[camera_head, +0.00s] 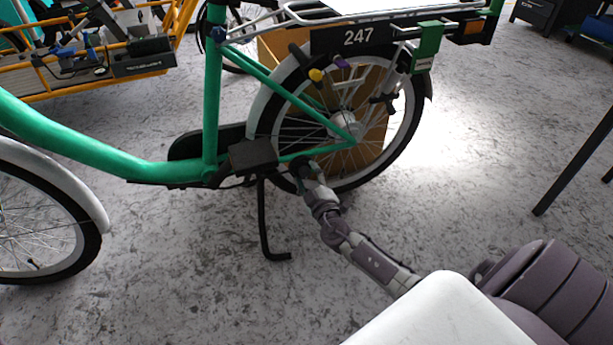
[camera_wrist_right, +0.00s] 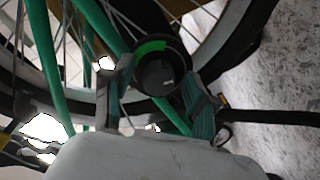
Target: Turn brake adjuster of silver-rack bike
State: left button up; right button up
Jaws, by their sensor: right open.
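The green bike (camera_head: 212,110) with a silver rack (camera_head: 300,14) and the plate 247 stands side-on in the head view. My right arm reaches up from the lower right, and its gripper (camera_head: 302,172) is low beside the rear wheel (camera_head: 405,125), near the chainstay. In the right wrist view a round black knob with a green arc, seemingly the brake adjuster (camera_wrist_right: 158,72), sits between the open fingers of my right gripper (camera_wrist_right: 157,98). I cannot tell whether either finger touches it. The knob is not clear in the head view. My left gripper is not in view.
A kickstand (camera_head: 264,225) stands just left of my right gripper. A cardboard box (camera_head: 372,132) is behind that wheel, a yellow bike frame (camera_head: 95,83) at the upper left. Floor in front is clear.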

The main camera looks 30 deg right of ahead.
jog(key=shift+w+d, duration=0.1)
jog(key=shift+w, duration=0.35)
jog(key=shift+c, duration=0.2)
grip_shut()
